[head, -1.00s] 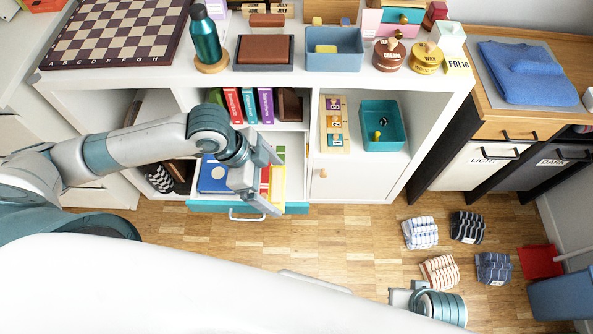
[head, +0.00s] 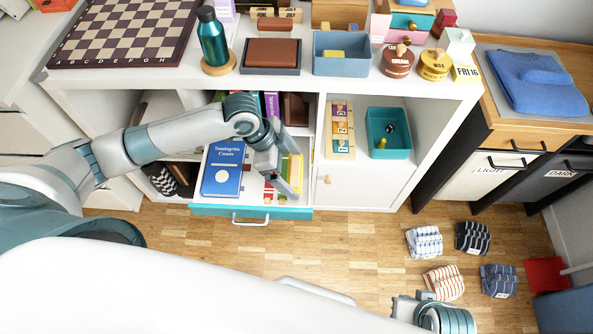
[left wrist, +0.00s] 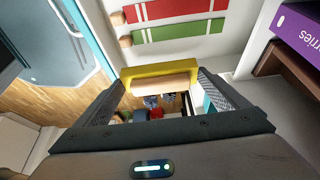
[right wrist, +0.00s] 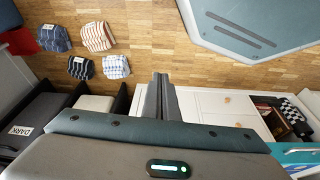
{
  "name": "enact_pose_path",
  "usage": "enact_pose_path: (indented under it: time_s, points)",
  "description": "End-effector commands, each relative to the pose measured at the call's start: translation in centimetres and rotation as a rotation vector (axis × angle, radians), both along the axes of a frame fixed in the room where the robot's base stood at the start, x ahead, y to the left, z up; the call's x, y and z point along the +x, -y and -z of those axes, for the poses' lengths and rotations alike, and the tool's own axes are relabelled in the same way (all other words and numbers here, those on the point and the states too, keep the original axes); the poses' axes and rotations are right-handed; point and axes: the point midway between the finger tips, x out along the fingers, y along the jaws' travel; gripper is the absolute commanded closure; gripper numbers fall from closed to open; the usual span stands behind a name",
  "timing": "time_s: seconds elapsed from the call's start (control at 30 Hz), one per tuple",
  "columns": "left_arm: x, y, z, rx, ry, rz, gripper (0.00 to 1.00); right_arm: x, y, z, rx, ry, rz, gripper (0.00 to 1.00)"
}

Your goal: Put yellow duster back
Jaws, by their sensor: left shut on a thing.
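My left gripper (head: 284,172) is shut on the yellow duster (left wrist: 158,70), whose pale wooden part faces the left wrist camera between the fingers. In the head view the yellow duster (head: 297,165) shows as a narrow strip beside the fingers, over the right part of the open drawer (head: 205,209). A red striped duster (left wrist: 175,10) and a green striped duster (left wrist: 180,31) lie side by side on the drawer's white floor, apart from the yellow one. My right gripper (right wrist: 162,97) has its fingers together, empty, above the floor.
A blue book (head: 224,168) lies in the drawer's left part. The shelf above holds a purple book (left wrist: 298,38) and a brown holder. A teal bin (head: 390,142) stands in the compartment to the right. Folded striped cloths (head: 425,242) lie on the floor.

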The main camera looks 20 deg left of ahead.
Motion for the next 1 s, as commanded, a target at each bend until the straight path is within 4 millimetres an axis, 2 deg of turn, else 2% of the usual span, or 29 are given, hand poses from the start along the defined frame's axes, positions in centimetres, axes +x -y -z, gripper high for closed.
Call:
enact_pose_path:
  time_s: [0.1, 0.3, 0.67, 1.0]
  points:
    - [1.9, 0.2, 1.2, 0.000, 0.000, -0.002, 0.28, 0.3, -0.6, 0.2, 0.013, 0.017, -0.007, 1.00]
    - [3.2, 0.3, 1.9, 0.000, 0.000, 0.000, 0.28, 0.5, -1.0, 0.2, 0.022, 0.035, -0.013, 1.00]
    - [3.2, 0.3, 2.1, 0.000, 0.000, 0.000, 0.28, 0.5, -0.8, 0.2, 0.020, 0.034, -0.011, 1.00]
    - [3.2, 0.3, 5.7, 0.001, -0.001, 0.000, 0.28, 1.1, -1.2, 0.4, 0.034, 0.066, -0.014, 1.00]
